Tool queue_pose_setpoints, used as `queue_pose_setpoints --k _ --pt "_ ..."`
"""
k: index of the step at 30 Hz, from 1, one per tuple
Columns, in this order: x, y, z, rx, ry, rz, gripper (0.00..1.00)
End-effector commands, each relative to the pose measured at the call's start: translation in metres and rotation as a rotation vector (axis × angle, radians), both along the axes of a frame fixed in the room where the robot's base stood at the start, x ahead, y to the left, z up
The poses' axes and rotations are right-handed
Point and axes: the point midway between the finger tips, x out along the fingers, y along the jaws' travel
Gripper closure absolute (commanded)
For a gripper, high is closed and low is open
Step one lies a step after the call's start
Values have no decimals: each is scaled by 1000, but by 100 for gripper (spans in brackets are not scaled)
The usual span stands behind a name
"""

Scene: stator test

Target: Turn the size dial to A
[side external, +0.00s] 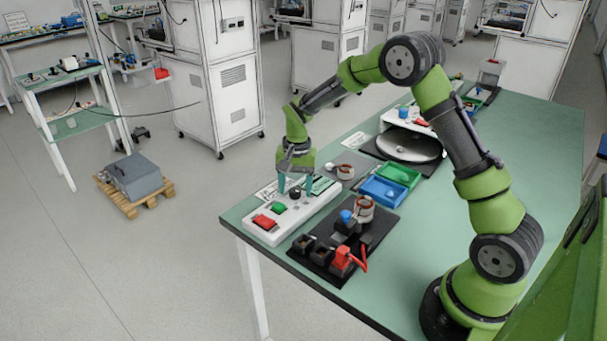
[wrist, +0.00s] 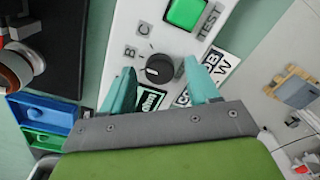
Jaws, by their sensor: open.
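The size dial (wrist: 159,69) is a round black knob on a white control panel (wrist: 115,75), with the letters B and C printed to its left and upper left. No letter A shows; my left finger covers part of the panel there. A pale mark on the knob appears to face left, but I cannot tell exactly which letter it points to. My gripper (wrist: 159,75) is open, with one teal finger on each side of the dial; contact is not clear. In the side external view, my gripper (side external: 295,188) points down over the dial (side external: 294,193).
A green button (side external: 279,208) and a red button (side external: 265,221) sit on the panel near the dial. A black fixture (side external: 318,250) with a red clamp and copper-wound part stands beside it. Blue (side external: 383,191) and green (side external: 399,174) bins lie behind. The table's front-left edge is close.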

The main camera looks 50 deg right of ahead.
Motion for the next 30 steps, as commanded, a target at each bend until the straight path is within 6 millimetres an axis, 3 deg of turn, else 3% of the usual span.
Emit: queue_pose_setpoints --k 1,12,22,30 --pt "0 0 0 0 0 0 41" --pt "0 0 0 0 0 0 96" --pt "0 0 1 0 -1 58 96" --pt "1 0 1 0 -1 239 96"
